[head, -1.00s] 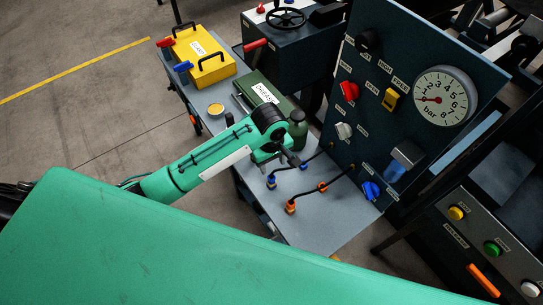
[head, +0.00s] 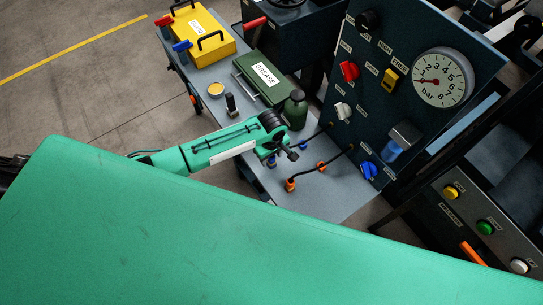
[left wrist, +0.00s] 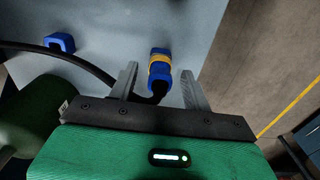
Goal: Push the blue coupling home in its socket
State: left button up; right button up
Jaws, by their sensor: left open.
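The blue coupling (head: 272,161) stands on the grey bench top, partly hidden by my left arm in the head view. In the left wrist view the blue coupling (left wrist: 160,66) has a yellow band between blue parts, and a black hose runs from its near end. My left gripper (left wrist: 161,78) is open, with one finger on each side of the coupling and a visible gap to the left one. In the head view my left gripper (head: 291,153) is over the bench near the coupling. How deep the coupling sits in its socket I cannot tell. My right gripper is not in view.
An orange coupling (head: 290,185) and an orange clip (head: 321,166) are close by. A blue clip (left wrist: 60,43) stands left of the fingers. A green bottle (head: 295,110), a green grease box (head: 262,78) and the gauge panel (head: 400,75) stand behind. The bench front is bare.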

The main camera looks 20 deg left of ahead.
pick_arm(q)
jog(key=shift+f, duration=0.65)
grip_shut()
jog(key=shift+r, duration=0.15)
jog(key=shift+r, duration=2.4)
